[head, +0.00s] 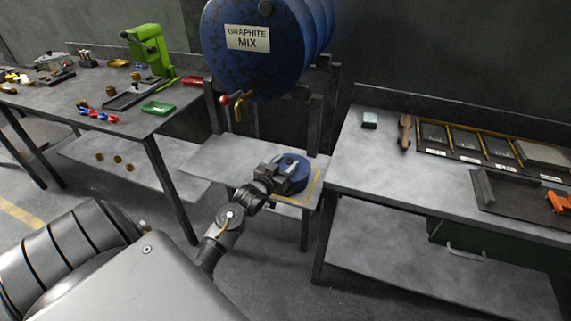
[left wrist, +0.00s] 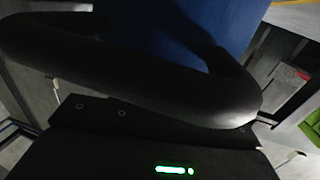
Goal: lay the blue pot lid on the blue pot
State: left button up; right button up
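A round blue piece of cookware (head: 291,161) sits on the low grey stand below the drum. I cannot tell lid from pot in it, since my gripper covers its front. My left gripper (head: 284,179) is right at this blue piece, on its near side. In the left wrist view a thick black looped handle (left wrist: 130,85) crosses close in front of my gripper's dark body. A blue surface (left wrist: 165,32) shows behind the handle. The fingertips are hidden, so their grip on the handle is unclear. My right gripper is out of view.
A blue drum labelled GRAPHITE MIX (head: 262,65), with a tap, overhangs the low stand (head: 215,156). A yellow line marks the stand's right side. A workbench (head: 375,160) stands right, and a cluttered table (head: 130,118) with a green press (head: 150,50) left.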

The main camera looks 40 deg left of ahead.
pick_arm(q)
jog(key=shift+o, duration=0.2)
jog(key=shift+r, duration=0.15)
jog(key=shift+s+r, duration=0.1)
jog(key=shift+s, duration=0.1)
jog(key=s+d, duration=0.1)
jog(key=s, duration=1)
jog(key=shift+s+d+r+b, duration=0.25)
jog(key=shift+d+r+b, duration=0.05)
jog(key=shift+b, duration=0.15)
